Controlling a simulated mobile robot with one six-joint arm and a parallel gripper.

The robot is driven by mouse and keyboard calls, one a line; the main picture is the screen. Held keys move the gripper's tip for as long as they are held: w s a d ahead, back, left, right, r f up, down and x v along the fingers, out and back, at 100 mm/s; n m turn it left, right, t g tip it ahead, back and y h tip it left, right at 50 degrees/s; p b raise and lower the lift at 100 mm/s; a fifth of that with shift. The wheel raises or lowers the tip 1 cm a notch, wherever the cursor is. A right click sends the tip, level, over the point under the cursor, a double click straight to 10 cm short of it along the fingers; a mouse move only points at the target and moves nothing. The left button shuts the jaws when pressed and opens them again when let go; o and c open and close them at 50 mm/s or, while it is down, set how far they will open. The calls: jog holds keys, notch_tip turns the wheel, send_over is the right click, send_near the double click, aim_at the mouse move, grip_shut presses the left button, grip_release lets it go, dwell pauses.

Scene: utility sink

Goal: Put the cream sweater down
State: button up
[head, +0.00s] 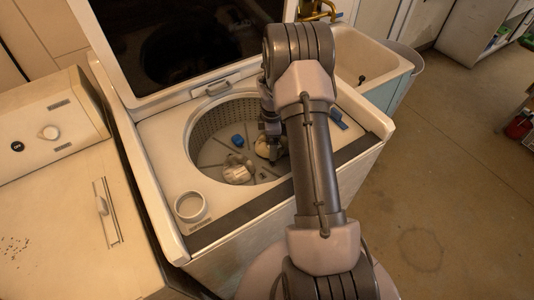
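A cream bundle, which I take to be the cream sweater (263,147), is in the open top-loading washer's drum (203,128), in the right half of the opening. My gripper (270,150) reaches down into the drum at this bundle, and its dark fingers appear closed on it. My arm and fingers hide part of the bundle. I cannot tell whether it touches the drum floor. A second pale, crumpled bundle (237,170) lies on the drum floor to the left and nearer. A small blue item (238,141) lies farther back in the drum.
The washer's raised lid (190,40) stands behind the drum. A round cup or cap (189,207) sits on the washer's front left top, and a blue item (338,119) on its right. A sink (370,65) is behind right; another appliance (70,190) is left.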

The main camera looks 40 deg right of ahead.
notch_tip(320, 180, down, 4)
jog(key=shift+r+b, duration=0.15)
jog(key=shift+b, duration=0.4)
